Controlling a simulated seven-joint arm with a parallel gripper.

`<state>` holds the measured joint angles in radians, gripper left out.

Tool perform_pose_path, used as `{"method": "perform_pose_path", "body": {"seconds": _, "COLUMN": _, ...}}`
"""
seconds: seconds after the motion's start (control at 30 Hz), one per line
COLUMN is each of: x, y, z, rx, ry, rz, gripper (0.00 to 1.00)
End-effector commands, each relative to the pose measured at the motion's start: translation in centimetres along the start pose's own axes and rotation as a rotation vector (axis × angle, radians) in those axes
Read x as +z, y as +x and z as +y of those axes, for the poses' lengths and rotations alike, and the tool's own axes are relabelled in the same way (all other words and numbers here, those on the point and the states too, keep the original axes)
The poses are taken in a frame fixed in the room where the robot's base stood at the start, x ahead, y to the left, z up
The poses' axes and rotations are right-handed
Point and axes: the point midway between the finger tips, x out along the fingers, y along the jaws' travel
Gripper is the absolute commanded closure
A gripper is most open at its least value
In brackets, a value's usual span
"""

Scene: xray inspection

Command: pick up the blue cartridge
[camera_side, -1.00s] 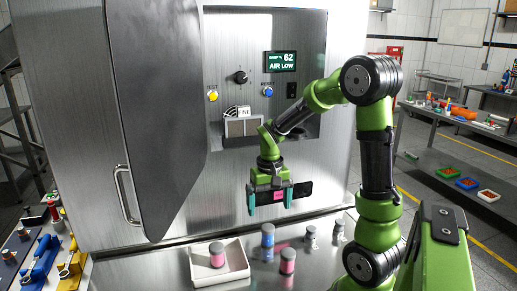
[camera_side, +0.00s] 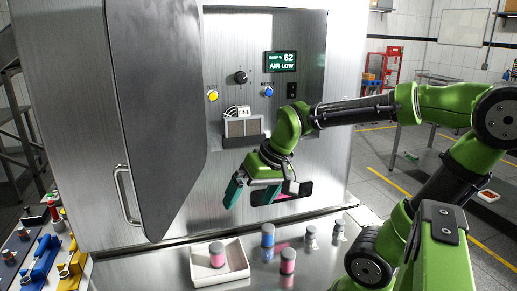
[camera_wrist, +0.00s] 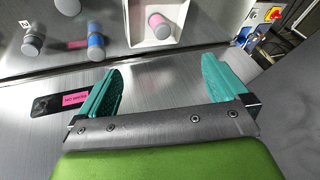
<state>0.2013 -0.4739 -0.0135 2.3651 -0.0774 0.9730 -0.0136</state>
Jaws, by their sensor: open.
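The blue cartridge (camera_side: 268,236) stands upright on the metal bench, just right of the white tray, with a grey cap. In the wrist view the blue cartridge (camera_wrist: 95,41) shows at the upper left, beyond and left of my left finger. My gripper (camera_side: 250,193) is open and empty, tilted, above and behind the cartridge in front of the machine's face. In the wrist view my gripper (camera_wrist: 162,68) has its teal fingers wide apart, with bare metal between them. Nothing touches the cartridge.
A white tray (camera_side: 242,270) holds a pink cartridge (camera_side: 217,255). Another pink cartridge (camera_side: 288,262) stands close in front and right of the blue one. Small grey pieces (camera_side: 311,237) stand to the right. The machine's door (camera_side: 155,120) and handle are at left.

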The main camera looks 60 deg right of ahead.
Motion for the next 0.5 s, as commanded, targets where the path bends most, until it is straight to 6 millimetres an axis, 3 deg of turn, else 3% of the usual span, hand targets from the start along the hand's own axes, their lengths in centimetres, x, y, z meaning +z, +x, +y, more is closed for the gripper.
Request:
{"method": "perform_pose_path", "body": {"seconds": 0.1, "x": 3.0, "y": -1.4, "z": -2.5, "rx": -0.105, "ry": -0.087, "rz": 0.069, "gripper": 0.00}}
{"method": "perform_pose_path", "body": {"seconds": 0.23, "x": 4.8, "y": -2.4, "z": -3.8, "rx": -0.168, "ry": -0.145, "rz": 0.101, "gripper": 0.00}}
{"method": "perform_pose_path", "body": {"seconds": 0.4, "x": 5.2, "y": -3.0, "z": -4.5, "rx": -0.193, "ry": -0.178, "rz": 0.115, "gripper": 0.26}}
{"method": "perform_pose_path", "body": {"seconds": 0.5, "x": 5.2, "y": -3.0, "z": -4.5, "rx": -0.192, "ry": -0.177, "rz": 0.114, "gripper": 0.28}}
